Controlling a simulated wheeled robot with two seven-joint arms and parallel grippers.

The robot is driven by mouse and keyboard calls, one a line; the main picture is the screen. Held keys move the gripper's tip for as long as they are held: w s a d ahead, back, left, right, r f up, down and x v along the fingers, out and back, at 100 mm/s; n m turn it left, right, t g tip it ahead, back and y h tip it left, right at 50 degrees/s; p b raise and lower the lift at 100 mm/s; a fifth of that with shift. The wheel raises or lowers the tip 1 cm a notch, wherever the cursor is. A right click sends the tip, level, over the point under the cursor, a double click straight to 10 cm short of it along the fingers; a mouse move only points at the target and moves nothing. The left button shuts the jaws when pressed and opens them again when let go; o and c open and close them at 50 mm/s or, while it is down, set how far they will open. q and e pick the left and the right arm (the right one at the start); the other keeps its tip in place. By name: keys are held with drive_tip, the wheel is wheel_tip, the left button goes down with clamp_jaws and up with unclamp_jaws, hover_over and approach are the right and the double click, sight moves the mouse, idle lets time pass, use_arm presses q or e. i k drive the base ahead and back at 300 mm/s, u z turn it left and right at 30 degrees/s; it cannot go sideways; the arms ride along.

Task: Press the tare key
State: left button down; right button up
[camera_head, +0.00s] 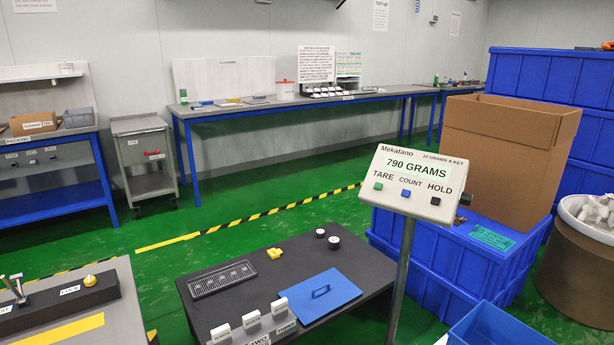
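The scale display (414,183) is a pale tilted panel on a grey post, right of centre. Its screen (417,166) reads 790 GRAMS, and "10 GRAMS A KEY" is printed above it. The tare key (378,186) is a small green square under the word TARE. A blue count key (405,193) and a black hold key (435,201) sit to its right. Nothing covers the keys. Neither of my grippers is in view.
A dark table (300,258) in front holds a drain grate (222,279), a blue plate (320,294) and small white labelled blocks. Blue crates (440,258), a cardboard box (508,150) and a drum (575,275) crowd the right. Green floor is open behind the table.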

sight(377, 186)
drive_tip(key=u, duration=0.25)
drive_tip(key=i, duration=0.95)
drive_tip(key=z, duration=0.95)
drive_tip(key=i, duration=0.55)
drive_tip(key=z, duration=0.55)
